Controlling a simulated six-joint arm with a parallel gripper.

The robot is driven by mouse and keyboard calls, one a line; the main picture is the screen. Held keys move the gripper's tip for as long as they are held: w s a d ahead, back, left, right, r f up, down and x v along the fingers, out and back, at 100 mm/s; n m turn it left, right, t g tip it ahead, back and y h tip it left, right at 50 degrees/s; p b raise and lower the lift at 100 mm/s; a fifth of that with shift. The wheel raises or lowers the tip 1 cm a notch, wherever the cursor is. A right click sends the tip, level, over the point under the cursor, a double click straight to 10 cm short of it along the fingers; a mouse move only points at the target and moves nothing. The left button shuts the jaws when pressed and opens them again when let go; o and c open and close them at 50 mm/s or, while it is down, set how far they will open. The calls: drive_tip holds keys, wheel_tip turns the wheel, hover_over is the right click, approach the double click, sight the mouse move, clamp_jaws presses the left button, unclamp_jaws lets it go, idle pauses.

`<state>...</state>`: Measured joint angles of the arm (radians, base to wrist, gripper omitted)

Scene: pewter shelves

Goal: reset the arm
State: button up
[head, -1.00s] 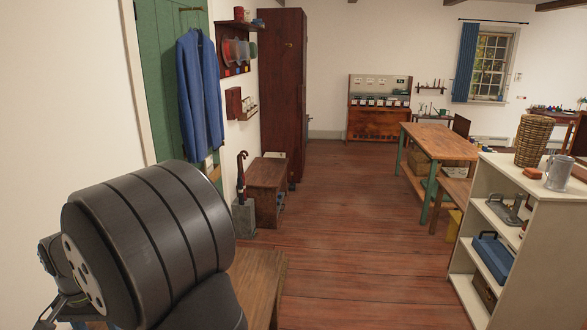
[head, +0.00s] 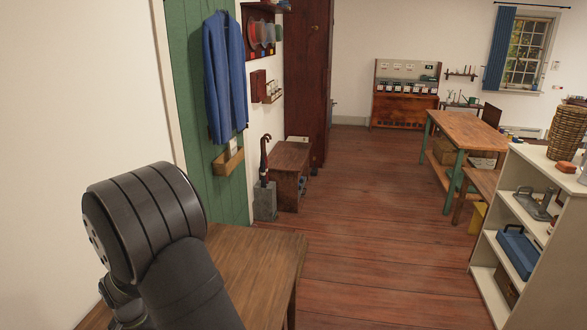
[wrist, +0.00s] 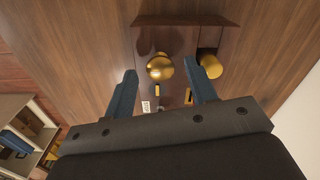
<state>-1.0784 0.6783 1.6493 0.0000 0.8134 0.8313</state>
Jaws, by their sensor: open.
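My gripper (wrist: 160,72) is open in the wrist view, with its two blue-grey fingers apart and nothing held between them. It points toward a wooden tabletop (wrist: 85,25), which also shows in the head view (head: 262,262). Beyond the fingers is a dark brown box-like holder (wrist: 225,25) with a round gold object (wrist: 160,66) and another gold piece (wrist: 210,65) at it. Small items, including a white label, lie between the fingers lower down; their kind is unclear. In the head view my dark arm fills the lower left and the fingers are not visible.
A white shelf unit (head: 543,180) stands at the right, holding a blue toolbox (head: 519,252) and a wicker basket (head: 567,133). A bench (head: 290,158) and an umbrella stand (head: 265,202) are by the left wall. Open plank floor (head: 385,220) lies between.

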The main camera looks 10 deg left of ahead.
drive_tip(key=shift+r, duration=0.1)
idle(0.3)
wheel_tip(320, 180, up, 17)
wheel_tip(320, 180, down, 18)
drive_tip(key=shift+r, duration=0.2)
drive_tip(key=shift+r+n, duration=0.15)
drive_tip(key=shift+n, duration=0.65)
drive_tip(key=n, duration=1.1)
drive_tip(key=shift+n, duration=0.3)
drive_tip(key=n, duration=0.4)
drive_tip(key=shift+n, duration=0.4)
idle(0.7)
